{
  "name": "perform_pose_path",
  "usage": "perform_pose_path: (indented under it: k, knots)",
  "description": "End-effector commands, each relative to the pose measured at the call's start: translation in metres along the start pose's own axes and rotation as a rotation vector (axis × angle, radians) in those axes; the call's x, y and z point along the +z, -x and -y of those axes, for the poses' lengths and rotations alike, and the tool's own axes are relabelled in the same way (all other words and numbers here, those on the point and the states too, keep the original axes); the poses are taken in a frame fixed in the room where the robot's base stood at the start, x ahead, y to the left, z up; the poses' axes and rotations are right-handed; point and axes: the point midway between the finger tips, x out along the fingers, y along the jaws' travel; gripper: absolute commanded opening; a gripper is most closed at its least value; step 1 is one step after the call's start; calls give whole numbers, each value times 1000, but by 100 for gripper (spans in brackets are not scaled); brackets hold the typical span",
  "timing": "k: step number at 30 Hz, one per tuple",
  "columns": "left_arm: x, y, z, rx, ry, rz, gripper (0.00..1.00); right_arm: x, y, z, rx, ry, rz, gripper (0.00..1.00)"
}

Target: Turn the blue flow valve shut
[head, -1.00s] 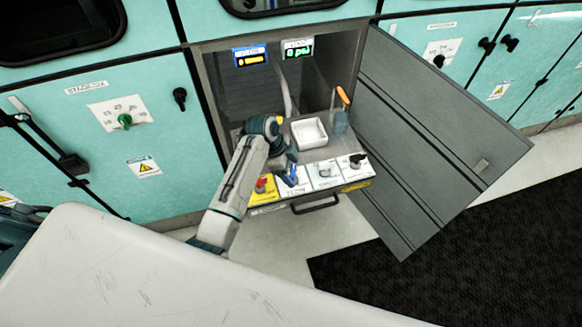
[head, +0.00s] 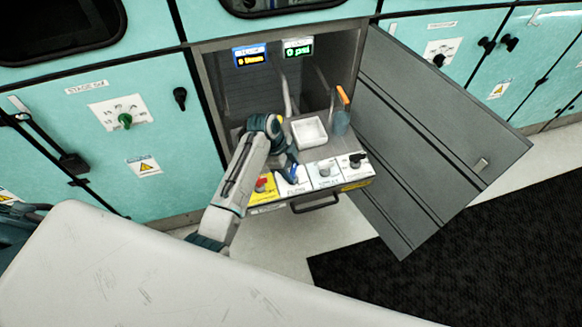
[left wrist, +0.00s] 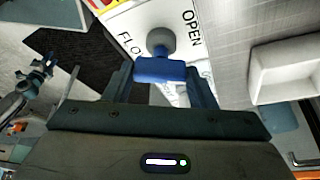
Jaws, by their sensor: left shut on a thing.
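The blue flow valve (left wrist: 160,68) has a blue bar handle on a round grey hub, on a white plate printed "FLO" and "OPEN" in the left wrist view. In the head view the blue handle (head: 291,174) stands on the drawer's front panel, between the red and the white-plated controls. My left gripper (left wrist: 162,85) has one finger at each end of the blue handle and is shut on it. In the head view my left gripper (head: 286,163) is over the valve and partly hides it. My right gripper is not in view.
A red knob (head: 261,185) on a yellow plate is just left of the valve. A white tray (head: 309,131) and an orange-handled tool (head: 343,96) sit behind. The open grey cabinet door (head: 440,130) stands to the right. Two small displays (head: 250,56) hang above.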

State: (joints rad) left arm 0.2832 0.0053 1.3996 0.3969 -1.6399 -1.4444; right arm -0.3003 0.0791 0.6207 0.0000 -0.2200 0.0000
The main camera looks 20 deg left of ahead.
Motion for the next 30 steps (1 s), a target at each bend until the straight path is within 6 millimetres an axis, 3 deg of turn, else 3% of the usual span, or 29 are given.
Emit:
perform_pose_path:
  k: [30]
  knots:
    - [-3, 0, 6, 339, -819, -1, 28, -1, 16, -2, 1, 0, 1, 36]
